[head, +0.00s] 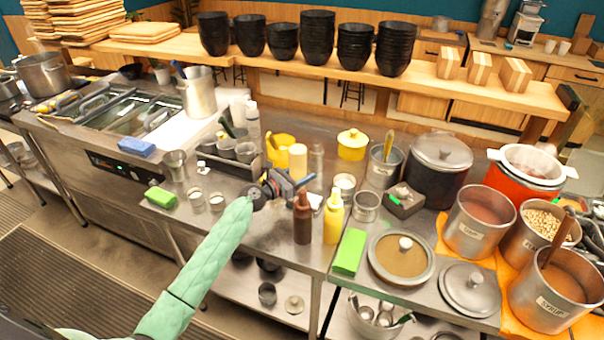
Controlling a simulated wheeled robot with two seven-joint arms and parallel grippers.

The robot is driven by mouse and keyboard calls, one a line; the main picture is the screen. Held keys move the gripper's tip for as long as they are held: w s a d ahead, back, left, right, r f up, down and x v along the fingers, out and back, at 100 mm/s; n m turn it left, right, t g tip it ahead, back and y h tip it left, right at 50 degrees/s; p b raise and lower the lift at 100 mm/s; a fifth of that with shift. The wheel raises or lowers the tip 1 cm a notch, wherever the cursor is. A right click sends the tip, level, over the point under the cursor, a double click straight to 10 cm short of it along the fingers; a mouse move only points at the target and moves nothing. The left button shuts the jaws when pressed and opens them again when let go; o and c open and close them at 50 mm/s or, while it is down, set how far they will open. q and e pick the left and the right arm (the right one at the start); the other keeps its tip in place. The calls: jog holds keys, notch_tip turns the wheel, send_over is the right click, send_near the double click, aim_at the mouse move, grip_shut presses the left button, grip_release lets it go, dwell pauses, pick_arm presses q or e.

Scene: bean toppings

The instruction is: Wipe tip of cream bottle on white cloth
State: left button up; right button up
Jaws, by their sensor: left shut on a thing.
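My left gripper (284,185), at the end of the green-sleeved arm, is over the steel counter near the middle of the view. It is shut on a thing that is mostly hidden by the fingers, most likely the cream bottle. A pale cream-coloured cylinder (298,160) shows directly behind the fingers; I cannot tell if it is the held thing. A small white patch (315,200), perhaps the white cloth, lies just right of the gripper, partly hidden by bottles. Bottle tip contact with it cannot be made out. My right gripper is not in view.
A brown squeeze bottle (303,220) and a yellow one (334,220) stand close in front of the gripper. A green block (349,251) lies to their right. Large pots, including a black one (437,170), crowd the right side. The counter left of the gripper has small metal cups (196,198).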

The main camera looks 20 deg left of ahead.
pick_arm(q)
jog(key=shift+d+f, duration=0.1)
dwell(0.3)
jog(key=shift+s+d+p, duration=0.1)
jog(key=shift+d+p, duration=1.4)
jog(key=shift+d, duration=1.05)
notch_tip(320, 180, up, 6)
jog(key=p, duration=0.6)
